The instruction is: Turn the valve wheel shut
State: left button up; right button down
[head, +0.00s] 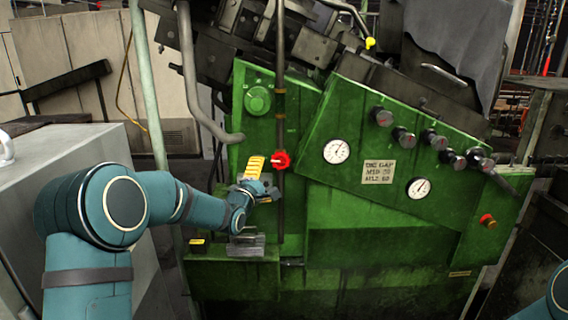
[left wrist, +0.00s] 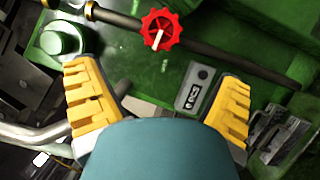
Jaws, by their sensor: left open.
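The valve wheel (head: 281,160) is a small red handwheel on a dark vertical pipe (head: 281,95) at the front of the green machine. In the left wrist view the red wheel (left wrist: 161,29) shows at the top middle, with a pale bar across its hub. My left gripper (head: 262,175) is just below and left of the wheel in the head view. Its yellow ribbed fingers (left wrist: 160,95) are spread wide and empty, with the wheel beyond them and apart from them. My right gripper is not in view; only a piece of my right arm shows at the lower right.
The green machine (head: 340,205) carries gauges (head: 337,151), several dark knobs (head: 404,138) and a red button (head: 487,221). A round green knob (head: 257,99) sits above left of the wheel. A bent grey pipe (head: 190,80) runs down left of it. A grey cabinet (head: 60,165) stands at the left.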

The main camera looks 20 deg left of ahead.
aim_at(277, 162)
pick_arm(q)
jog(key=w, duration=0.4)
jog(key=w+d, duration=0.1)
jog(key=w, duration=0.7)
jog(key=shift+w+d+r, duration=0.2)
jog(key=shift+w+r, duration=0.15)
jog(key=shift+r, duration=0.05)
jog(key=c, duration=1.2)
